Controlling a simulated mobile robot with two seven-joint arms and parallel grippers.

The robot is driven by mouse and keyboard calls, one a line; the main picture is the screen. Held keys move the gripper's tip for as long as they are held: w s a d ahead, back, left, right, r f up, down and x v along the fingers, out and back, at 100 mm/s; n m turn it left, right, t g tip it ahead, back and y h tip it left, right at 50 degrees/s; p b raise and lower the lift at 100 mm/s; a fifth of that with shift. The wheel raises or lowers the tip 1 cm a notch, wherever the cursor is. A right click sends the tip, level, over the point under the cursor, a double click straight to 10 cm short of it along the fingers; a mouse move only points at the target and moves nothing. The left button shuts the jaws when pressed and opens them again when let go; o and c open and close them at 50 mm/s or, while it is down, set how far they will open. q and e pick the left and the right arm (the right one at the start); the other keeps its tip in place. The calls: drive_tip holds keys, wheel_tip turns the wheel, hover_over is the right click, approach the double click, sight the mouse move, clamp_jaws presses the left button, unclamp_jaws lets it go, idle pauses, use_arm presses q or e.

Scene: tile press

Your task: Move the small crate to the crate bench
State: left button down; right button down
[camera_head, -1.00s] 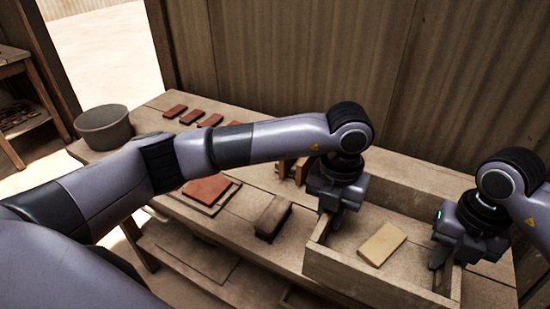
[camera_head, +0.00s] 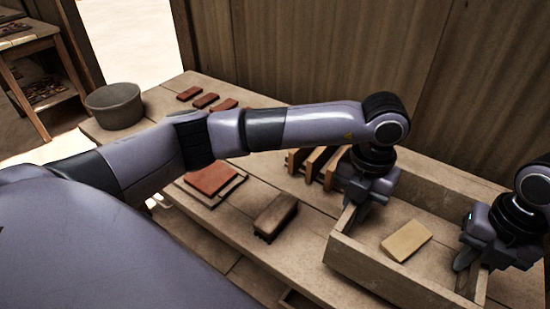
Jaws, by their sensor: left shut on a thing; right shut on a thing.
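The small crate (camera_head: 385,274) is an open wooden box at the right of the worktable in the head view. A pale tan block (camera_head: 407,240) lies inside it. My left gripper (camera_head: 362,212) is shut on the crate's left wall. My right gripper (camera_head: 470,262) is shut on the crate's right wall, near the picture's right edge. The crate looks level; I cannot tell whether its underside touches the table. I cannot tell which surface is the crate bench; a wooden shelf bench (camera_head: 38,75) stands at the far left.
The worktable (camera_head: 240,255) holds a grey bucket (camera_head: 115,105), red tiles (camera_head: 207,100) at the back, a red tile on a board (camera_head: 212,179), a dark wooden block (camera_head: 275,216) and upright wooden pieces (camera_head: 318,160). A corrugated wall (camera_head: 350,50) closes the back.

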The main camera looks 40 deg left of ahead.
sight(459, 276)
use_arm(q)
drive_tip(key=shift+f, duration=0.25)
use_arm(e)
drive_tip(key=shift+f, duration=0.25)
